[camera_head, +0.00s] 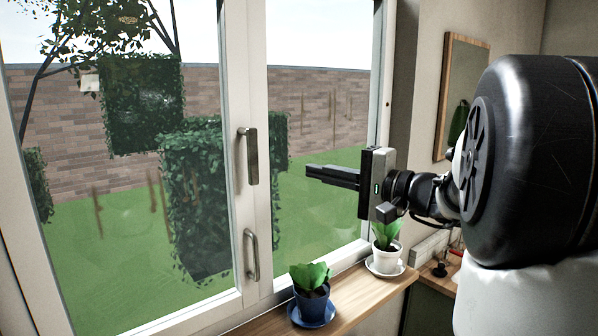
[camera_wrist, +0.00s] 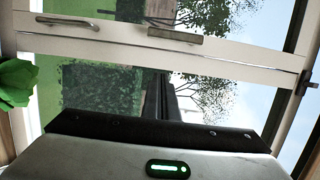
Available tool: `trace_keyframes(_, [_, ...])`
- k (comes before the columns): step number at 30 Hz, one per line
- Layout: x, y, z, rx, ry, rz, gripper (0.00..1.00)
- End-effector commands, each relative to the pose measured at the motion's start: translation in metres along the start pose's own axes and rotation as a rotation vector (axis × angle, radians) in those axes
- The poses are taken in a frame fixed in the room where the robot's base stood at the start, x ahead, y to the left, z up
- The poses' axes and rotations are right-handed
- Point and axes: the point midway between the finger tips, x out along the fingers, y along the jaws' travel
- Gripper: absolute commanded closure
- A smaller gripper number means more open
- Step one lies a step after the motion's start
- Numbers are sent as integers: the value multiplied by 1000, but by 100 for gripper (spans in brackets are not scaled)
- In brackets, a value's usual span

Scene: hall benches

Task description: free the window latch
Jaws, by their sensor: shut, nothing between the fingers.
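The window latch (camera_head: 249,156) is a dark grey lever on the window's white middle stile, pointing straight down. It also shows in the wrist view (camera_wrist: 175,36), lying sideways near the top. A curved pull handle (camera_head: 251,254) sits below it on the same stile, and left of it in the wrist view (camera_wrist: 70,22). My gripper (camera_head: 308,171) is shut and empty, its dark fingers pointing left toward the stile. In the head picture the fingertips are right of the latch and slightly lower, apart from it. The window sashes (camera_head: 257,100) look closed.
A blue pot with a plant (camera_head: 311,300) and a white pot with a plant (camera_head: 386,252) stand on the wooden sill (camera_head: 350,300) below my gripper. A framed mirror (camera_head: 461,95) hangs on the right wall. The space between gripper and latch looks clear.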

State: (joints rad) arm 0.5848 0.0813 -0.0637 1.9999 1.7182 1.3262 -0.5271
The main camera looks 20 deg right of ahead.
Motion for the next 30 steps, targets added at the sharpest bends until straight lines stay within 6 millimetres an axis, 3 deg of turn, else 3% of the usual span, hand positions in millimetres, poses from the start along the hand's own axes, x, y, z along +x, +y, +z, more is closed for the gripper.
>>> trace_keyframes(9, [69,-1,1,1,-4,1,100])
trace_keyframes(12, [84,-2,6,-1,-3,1,100])
trace_keyframes(19, [88,-1,33,0,0,1,100])
trace_keyframes(30, [90,0,39,-1,0,1,100])
